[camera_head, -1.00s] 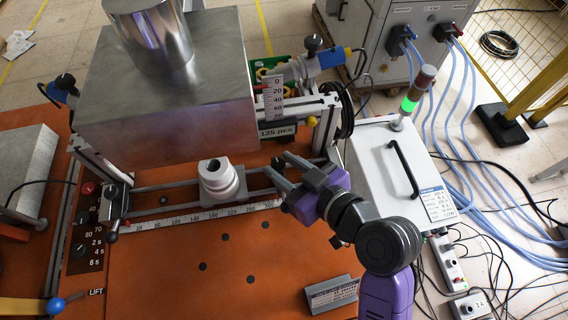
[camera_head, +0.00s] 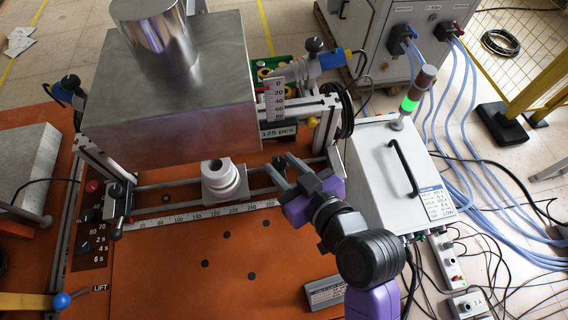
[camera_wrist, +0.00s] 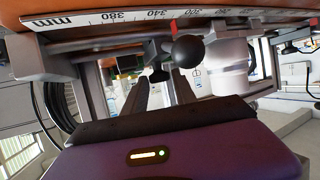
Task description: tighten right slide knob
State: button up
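The right slide knob is a black ball (camera_wrist: 187,50) beside the white cylindrical holder in the wrist view. In the head view, a dark knob shape (camera_head: 279,162) shows between my fingertips, partly hidden by them. The white holder (camera_head: 223,181) stands on the slide rail to the left of my fingers. My gripper (camera_head: 280,167) is open, with its fingers pointing at the rail near the right end of the mm scale. In the wrist view my dark fingers (camera_wrist: 162,88) are apart, with the ball in front of and slightly right of them. I cannot tell whether they touch it.
A mm scale (camera_head: 190,218) runs along the rail's front. A large metal block (camera_head: 175,95) hangs above the rail. A white box with a handle (camera_head: 385,175) stands at the right. A grey plate (camera_head: 325,291) lies on the orange table, whose front middle is clear.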

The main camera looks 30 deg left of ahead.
jog(key=shift+o, duration=0.8)
jog(key=p+v, duration=0.2)
jog(key=v, duration=0.5)
jog(key=shift+s+d, duration=0.15)
jog(key=shift+d, duration=0.2)
jog(key=shift+r, duration=0.2)
jog(key=w+d+r+m+t, duration=0.2)
jog(key=w+r+t, duration=0.1)
jog(key=s+d+m+t+h, duration=0.3)
jog(key=d+m+t+h, duration=0.25)
jog(key=d, duration=0.85)
jog(key=s+d+f+m+h, duration=0.1)
jog(key=s+d, duration=0.4)
jog(key=s, duration=0.5)
jog(key=s+d+m+h, duration=0.3)
jog(key=s+d+h, duration=0.2)
jog(key=s, duration=0.4)
jog(key=shift+s+d+f+g, duration=0.35)
jog(key=shift+d, duration=0.35)
